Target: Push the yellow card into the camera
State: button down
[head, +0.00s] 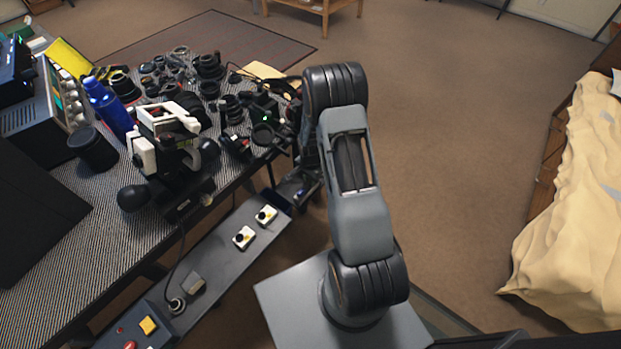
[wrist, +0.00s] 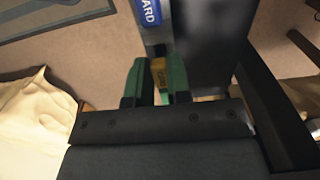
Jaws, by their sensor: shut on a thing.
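In the wrist view, the yellow card (wrist: 158,70) shows as a small yellow piece with dark marks between the two green fingertips of my gripper (wrist: 157,82). My gripper is shut on it. Just past the card is a blue label (wrist: 148,10) with the letters "ARD". A large dark body (wrist: 205,45) stands right beside the card; I cannot tell if it is the camera, or if the card touches a slot. In the head view my arm hides the fingertips and the card, and I cannot make out the camera for sure.
The striped worktable (head: 60,240) at left is crowded with lens parts, a blue bottle (head: 108,108) and a white-and-black device (head: 165,135). A grey panel with buttons (head: 215,255) runs along its front. A cloth-covered bed (head: 575,210) is at right; the floor between is clear.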

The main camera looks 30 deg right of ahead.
jog(key=shift+r, duration=0.2)
jog(key=shift+r+p, duration=1.45)
jog(key=shift+r, duration=0.55)
